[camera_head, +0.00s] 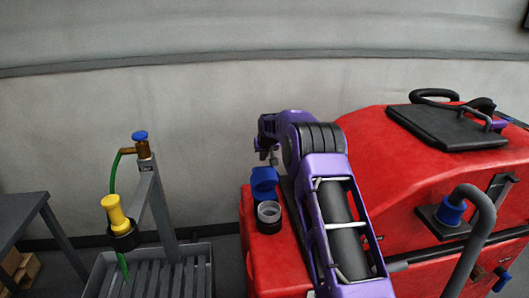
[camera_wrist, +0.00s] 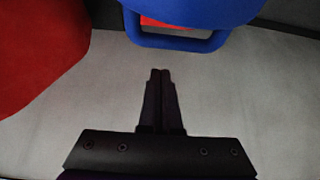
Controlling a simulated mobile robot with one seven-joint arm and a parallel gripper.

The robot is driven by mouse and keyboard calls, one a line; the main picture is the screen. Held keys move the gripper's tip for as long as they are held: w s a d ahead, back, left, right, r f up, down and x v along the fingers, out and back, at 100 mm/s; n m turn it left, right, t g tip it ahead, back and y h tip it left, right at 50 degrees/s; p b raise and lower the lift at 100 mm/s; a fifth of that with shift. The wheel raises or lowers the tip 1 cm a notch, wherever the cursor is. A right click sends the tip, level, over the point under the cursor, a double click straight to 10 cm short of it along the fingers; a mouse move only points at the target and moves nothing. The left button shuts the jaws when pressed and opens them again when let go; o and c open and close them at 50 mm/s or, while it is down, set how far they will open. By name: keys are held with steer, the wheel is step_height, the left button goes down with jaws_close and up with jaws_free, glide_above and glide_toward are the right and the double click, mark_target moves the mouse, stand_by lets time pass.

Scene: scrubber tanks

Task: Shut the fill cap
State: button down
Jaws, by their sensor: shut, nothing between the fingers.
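The blue fill cap (camera_head: 264,180) stands open, tilted up behind the round grey filler neck (camera_head: 269,212) on the red scrubber body. The neck's dark opening faces up, uncovered. My gripper (camera_head: 273,159) is just above and behind the raised cap, partly hidden by my purple arm. In the wrist view the cap (camera_wrist: 190,40) fills the top, with red showing through a slot in its edge. My gripper's fingers (camera_wrist: 160,72) are together and empty, pointing toward the cap with a visible gap in the picture. I cannot tell the exact distance.
The scrubber's red tank (camera_head: 380,150) rises to the right, with a black lid (camera_head: 450,127) and a grey pipe (camera_head: 478,225). At left stands a grey slatted stand (camera_head: 165,215) with a green hose and yellow nozzle (camera_head: 115,213). A pale wall is behind.

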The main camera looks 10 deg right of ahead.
mark_target(265, 182)
steer(key=shift+s+f, duration=0.15)
steer(key=shift+s, duration=1.65)
steer(key=shift+b, duration=0.4)
